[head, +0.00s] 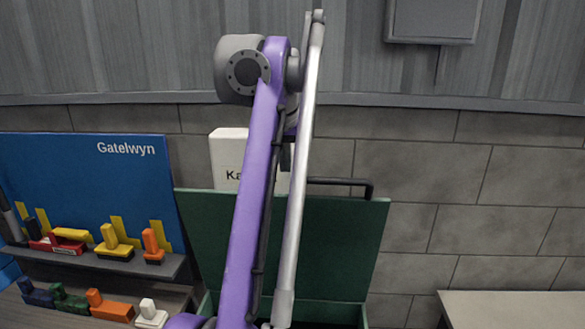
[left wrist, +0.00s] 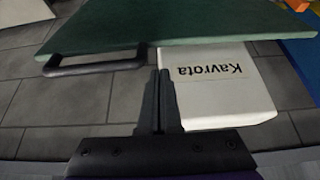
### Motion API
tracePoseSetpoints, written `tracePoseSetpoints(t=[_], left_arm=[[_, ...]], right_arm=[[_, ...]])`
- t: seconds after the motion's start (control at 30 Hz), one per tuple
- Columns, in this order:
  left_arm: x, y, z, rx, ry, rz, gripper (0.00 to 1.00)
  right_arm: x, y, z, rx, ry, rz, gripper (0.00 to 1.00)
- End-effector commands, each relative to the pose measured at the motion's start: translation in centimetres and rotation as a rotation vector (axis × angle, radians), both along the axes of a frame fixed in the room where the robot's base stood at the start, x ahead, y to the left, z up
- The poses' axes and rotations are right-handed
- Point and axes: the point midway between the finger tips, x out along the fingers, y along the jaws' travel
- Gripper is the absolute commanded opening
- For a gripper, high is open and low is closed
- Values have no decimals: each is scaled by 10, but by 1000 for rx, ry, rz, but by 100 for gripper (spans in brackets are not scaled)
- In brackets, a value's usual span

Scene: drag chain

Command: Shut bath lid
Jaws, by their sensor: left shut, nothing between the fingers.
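The bath is a green box (head: 335,311) at the bottom centre of the head view. Its green lid (head: 345,240) stands raised at the back, and it also fills the top of the left wrist view (left wrist: 210,22). A black bar handle (head: 345,182) is at the lid's upper edge; it also shows in the left wrist view (left wrist: 95,66). My left gripper (head: 286,158) is above the lid's top edge, mostly hidden by my arm. In the left wrist view its fingers (left wrist: 160,80) are together and empty, beside the handle's end. My right gripper is out of view.
A white box (head: 228,150) marked "Kavrota" (left wrist: 222,85) is behind the lid, close to the left fingers. A blue "Gatelwyn" display (head: 90,175) with coloured items is at left. A pale surface (head: 515,308) is at lower right. A block wall (head: 430,190) stands behind.

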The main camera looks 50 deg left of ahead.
Motion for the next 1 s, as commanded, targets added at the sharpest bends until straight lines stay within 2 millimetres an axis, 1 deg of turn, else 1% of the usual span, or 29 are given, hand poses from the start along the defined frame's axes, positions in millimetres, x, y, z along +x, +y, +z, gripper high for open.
tracePoseSetpoints(t=[0.03,0.1,0.3,0.4,0.6,1.0], left_arm=[[3,3,-15,0,7,0,0],[8,8,-28,0,7,0,0],[22,19,-57,0,5,-1,0],[26,22,-67,-1,3,-1,0],[31,26,-75,-1,2,-1,0],[31,26,-74,0,0,-1,0]], right_arm=[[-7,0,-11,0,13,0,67],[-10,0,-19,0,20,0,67],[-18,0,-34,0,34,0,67],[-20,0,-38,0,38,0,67],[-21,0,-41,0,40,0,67],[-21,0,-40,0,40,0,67]])
